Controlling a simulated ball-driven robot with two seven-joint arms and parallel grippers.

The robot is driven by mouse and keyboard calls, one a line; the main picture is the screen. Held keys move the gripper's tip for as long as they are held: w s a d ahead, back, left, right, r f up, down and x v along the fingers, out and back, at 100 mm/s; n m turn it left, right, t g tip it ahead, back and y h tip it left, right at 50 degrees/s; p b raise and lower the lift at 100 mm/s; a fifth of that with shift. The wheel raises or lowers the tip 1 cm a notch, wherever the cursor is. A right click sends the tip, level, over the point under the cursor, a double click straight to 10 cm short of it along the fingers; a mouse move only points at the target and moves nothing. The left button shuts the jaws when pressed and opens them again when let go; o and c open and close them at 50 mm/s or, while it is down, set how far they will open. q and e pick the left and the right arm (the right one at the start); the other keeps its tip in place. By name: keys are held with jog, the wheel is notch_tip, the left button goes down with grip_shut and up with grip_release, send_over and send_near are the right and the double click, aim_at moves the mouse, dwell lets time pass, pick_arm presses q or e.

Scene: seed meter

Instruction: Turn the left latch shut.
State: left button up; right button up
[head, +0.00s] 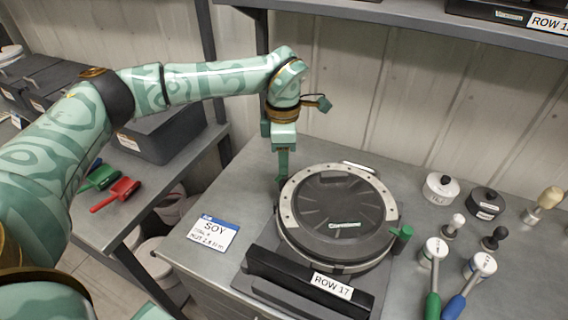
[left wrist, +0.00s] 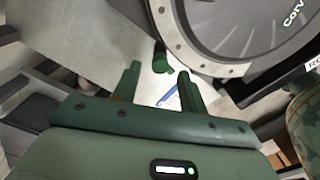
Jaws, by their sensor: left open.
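The seed meter (head: 330,215) is a round black cover with a pale metal ring, lying flat on a grey bench; it also shows in the left wrist view (left wrist: 250,30). The left latch (left wrist: 161,62) is a small green knob at the ring's edge in the left wrist view. In the head view my gripper hides most or all of it. A green right latch (head: 402,238) sticks out at the ring's right side. My left gripper (head: 282,178) points down at the ring's left edge. In the left wrist view its open fingers (left wrist: 158,84) have the knob ahead, between them.
A black block labelled ROW 17 (head: 300,273) stands in front of the meter. A SOY card (head: 213,233) lies left. Several knobs, lids and handled tools, including a white lid (head: 441,187), stand right. A shelf (head: 420,22) overhangs the back.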

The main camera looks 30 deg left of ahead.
pick_arm(q)
jog(key=shift+f, duration=1.2)
grip_shut()
